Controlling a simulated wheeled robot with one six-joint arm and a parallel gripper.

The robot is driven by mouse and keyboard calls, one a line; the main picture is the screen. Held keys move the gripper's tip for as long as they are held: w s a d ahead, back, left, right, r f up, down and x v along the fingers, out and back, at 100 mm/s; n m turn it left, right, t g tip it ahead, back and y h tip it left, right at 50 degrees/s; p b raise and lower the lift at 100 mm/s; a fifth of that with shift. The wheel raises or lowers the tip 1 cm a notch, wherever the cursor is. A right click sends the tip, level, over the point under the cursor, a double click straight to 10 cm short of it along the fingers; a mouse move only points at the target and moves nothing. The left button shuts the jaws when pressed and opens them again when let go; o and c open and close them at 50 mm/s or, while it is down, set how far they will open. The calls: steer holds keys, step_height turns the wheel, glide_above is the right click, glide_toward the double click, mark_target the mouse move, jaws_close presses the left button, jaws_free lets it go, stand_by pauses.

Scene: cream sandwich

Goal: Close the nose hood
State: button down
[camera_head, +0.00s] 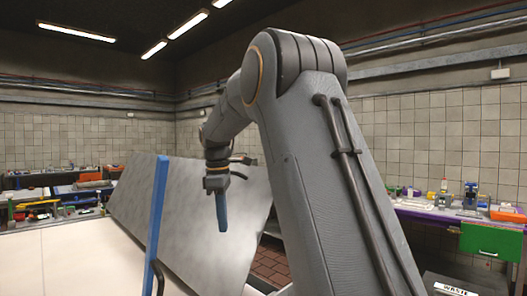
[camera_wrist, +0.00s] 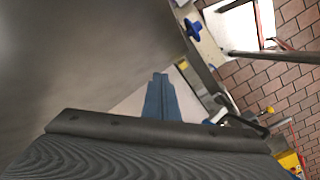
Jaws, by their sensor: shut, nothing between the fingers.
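A large grey metal panel (camera_head: 150,205), which looks like the nose hood, stands tilted up in the head view. It fills the upper left of the wrist view (camera_wrist: 85,65). My gripper (camera_head: 222,226) hangs with its blue fingers pointing down, in front of the panel in the picture. In the wrist view its blue fingers (camera_wrist: 160,78) are pressed together and empty. I cannot tell whether they touch the panel. The panel's lower right part is hidden behind my arm in the head view.
A blue upright bar (camera_head: 156,220) stands before the panel by a pale flat surface (camera_head: 70,262). Cluttered benches line the left, and a purple-edged bench (camera_head: 440,215) with a green drawer (camera_head: 490,241) is at right. Brick floor (camera_wrist: 285,95) and a dark rod (camera_wrist: 270,57) show in the wrist view.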

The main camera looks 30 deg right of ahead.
steer(key=w+d+r+n+h+p, duration=0.1)
steer(key=d+r+n+p, duration=0.4)
steer(key=r, duration=0.9)
steer(key=w+d+r+n+p, duration=0.1)
steer(key=d+r+n+p, duration=0.35)
steer(key=r, duration=0.95)
steer(key=p, duration=0.1)
glide_above(264, 176)
steer(key=a, duration=0.1)
steer(key=shift+s+f, duration=0.1)
steer(key=shift+f, duration=5.6)
steer(key=shift+d, duration=0.1)
